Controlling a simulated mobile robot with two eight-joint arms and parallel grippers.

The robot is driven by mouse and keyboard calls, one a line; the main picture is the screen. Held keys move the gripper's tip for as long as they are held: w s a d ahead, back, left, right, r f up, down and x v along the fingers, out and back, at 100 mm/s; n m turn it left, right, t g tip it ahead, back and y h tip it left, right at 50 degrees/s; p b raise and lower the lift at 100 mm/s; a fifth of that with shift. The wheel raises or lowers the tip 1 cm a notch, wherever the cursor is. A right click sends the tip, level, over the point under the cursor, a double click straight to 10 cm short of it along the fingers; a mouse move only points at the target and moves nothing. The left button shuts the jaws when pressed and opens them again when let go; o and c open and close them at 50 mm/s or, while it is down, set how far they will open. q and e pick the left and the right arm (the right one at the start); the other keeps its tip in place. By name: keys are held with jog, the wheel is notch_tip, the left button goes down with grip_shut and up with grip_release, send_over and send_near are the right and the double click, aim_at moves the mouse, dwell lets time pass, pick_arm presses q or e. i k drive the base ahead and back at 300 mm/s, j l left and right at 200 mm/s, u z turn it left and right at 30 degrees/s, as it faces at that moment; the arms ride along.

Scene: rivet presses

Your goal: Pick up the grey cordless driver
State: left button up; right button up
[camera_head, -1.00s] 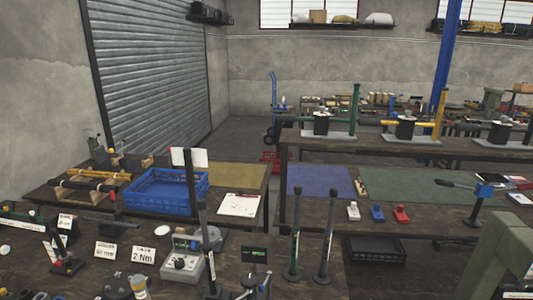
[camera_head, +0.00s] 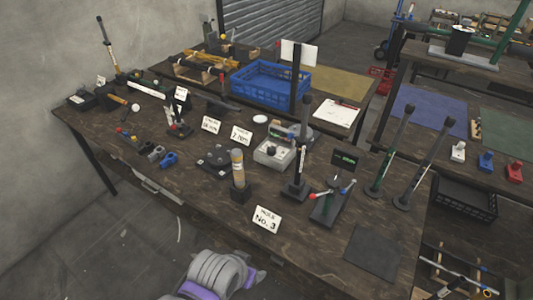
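A row of small tool-like items lies near the front left edge of the dark wooden bench (camera_head: 110,150). One is a small grey item (camera_head: 156,153), which may be the grey cordless driver, but it is too small to be sure. A blue item (camera_head: 169,160) lies just to its right. Part of my own arm, grey with purple bands, shows at the bottom. No gripper fingers show in the view, so I cannot see either gripper or what it holds.
A dark square mat (camera_head: 372,252) lies bare at the right front. The floor left of the bench is clear.

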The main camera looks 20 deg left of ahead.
aim_at(235, 154)
jog(key=j+u, duration=0.15)
jog(key=u, duration=1.1)
jog(key=i, duration=0.75)
jog(key=k+j+u, duration=0.2)
jog(key=k, duration=0.2)
